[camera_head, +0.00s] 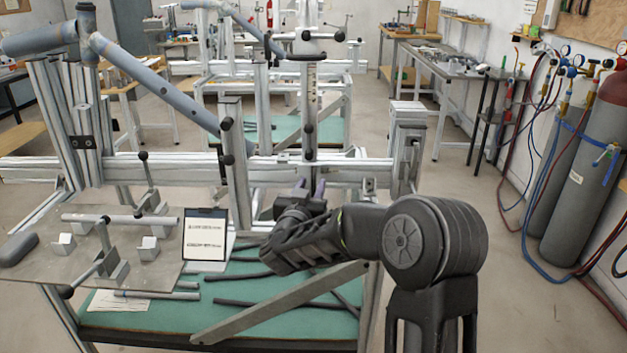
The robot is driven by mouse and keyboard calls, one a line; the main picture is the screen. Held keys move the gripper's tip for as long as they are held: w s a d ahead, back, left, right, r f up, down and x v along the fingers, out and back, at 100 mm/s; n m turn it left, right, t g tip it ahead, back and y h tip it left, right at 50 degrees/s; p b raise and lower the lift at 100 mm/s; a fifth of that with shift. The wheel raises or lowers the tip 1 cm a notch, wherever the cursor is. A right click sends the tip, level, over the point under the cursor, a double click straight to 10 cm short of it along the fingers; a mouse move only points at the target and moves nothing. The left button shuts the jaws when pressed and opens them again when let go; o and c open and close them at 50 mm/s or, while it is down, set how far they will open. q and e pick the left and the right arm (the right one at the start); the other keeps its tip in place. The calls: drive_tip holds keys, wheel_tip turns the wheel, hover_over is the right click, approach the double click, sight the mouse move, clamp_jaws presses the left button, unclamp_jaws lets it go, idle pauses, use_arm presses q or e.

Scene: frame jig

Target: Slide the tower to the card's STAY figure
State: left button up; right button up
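The tower (310,105) is an upright metal post with a scale on its face and black knobs. It stands on the horizontal rail (350,168) of the jig, right of the frame tubes. My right gripper (310,187) is at the foot of the tower, pointing away from me. Its two fingers stand apart on either side of the post's line; whether they touch it is not clear. The wrist hides part of the gripper. My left gripper is not in view.
A blue-grey bike frame (155,80) slants down toward the tower from the left. A metal plate (60,225) with clamps and blocks lies at front left. Dark tubes (245,275) lie on the green shelf (150,320) below. Gas cylinders (585,165) stand at right.

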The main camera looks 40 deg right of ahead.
drive_tip(key=shift+x, duration=1.4)
drive_tip(key=c, duration=0.7)
clamp_jaws()
drive_tip(key=shift+s+d, duration=0.1)
